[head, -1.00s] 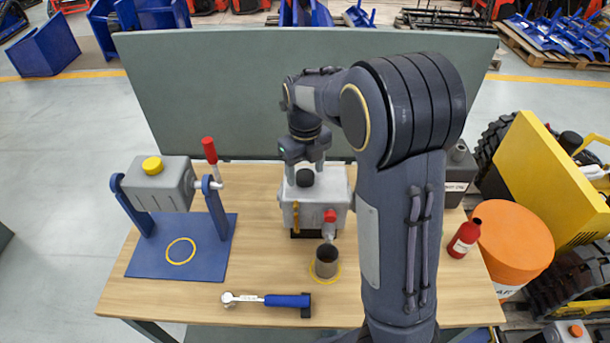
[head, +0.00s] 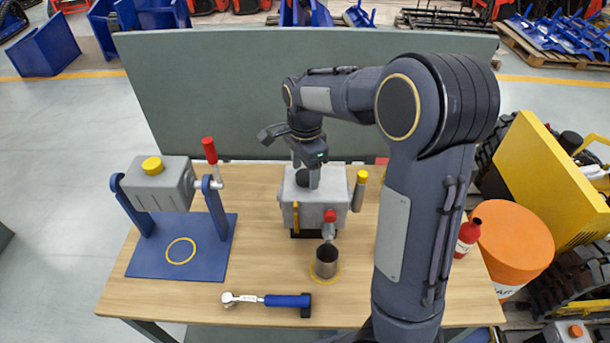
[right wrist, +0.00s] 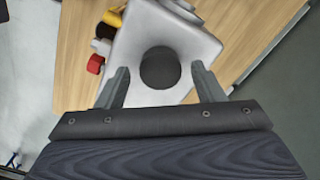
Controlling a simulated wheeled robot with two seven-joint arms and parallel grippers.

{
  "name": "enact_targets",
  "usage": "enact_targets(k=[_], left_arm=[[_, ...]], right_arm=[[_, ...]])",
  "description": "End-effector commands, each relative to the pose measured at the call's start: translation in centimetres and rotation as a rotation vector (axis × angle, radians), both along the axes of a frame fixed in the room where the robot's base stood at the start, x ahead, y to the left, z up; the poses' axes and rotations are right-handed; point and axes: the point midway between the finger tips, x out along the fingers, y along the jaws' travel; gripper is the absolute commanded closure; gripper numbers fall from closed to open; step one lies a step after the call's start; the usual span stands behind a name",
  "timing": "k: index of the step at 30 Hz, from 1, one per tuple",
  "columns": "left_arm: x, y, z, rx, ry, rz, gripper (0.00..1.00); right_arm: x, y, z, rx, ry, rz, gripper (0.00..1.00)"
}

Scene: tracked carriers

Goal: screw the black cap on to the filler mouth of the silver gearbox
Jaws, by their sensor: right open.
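The silver gearbox (head: 318,207) stands on the wooden table, with a red plug and spout on its front. The round black cap (head: 302,178) is on top of the gearbox, where it covers the filler mouth; how far it is threaded cannot be told. My right gripper (head: 308,176) is right above the gearbox top, pointing down, open. In the right wrist view the cap (right wrist: 160,68) lies between the two spread fingers (right wrist: 160,78), with a gap on each side. My left gripper is not in view.
A metal cup (head: 326,262) stands in front of the gearbox, and a ratchet wrench (head: 270,300) lies near the front edge. A grey unit on a blue stand (head: 150,255) is at left. A yellow-topped cylinder (head: 359,190) is right of the gearbox; a red bottle (head: 467,236) stands at right.

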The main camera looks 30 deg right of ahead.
Motion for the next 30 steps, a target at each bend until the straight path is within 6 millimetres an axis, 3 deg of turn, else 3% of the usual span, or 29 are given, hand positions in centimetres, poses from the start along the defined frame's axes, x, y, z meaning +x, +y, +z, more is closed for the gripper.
enact_targets(k=[8, 21, 30], left_arm=[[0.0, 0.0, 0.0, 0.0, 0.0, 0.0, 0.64], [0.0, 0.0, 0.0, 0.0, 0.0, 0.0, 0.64], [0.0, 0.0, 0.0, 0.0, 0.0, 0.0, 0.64]], right_arm=[[0.0, -0.03, 0.02, 0.0, 0.0, 0.222, 0.38], [0.01, -0.03, 0.0, 0.001, -0.002, 0.955, 0.38], [0.01, 0.0, 0.01, 0.001, -0.002, 1.007, 0.38]])
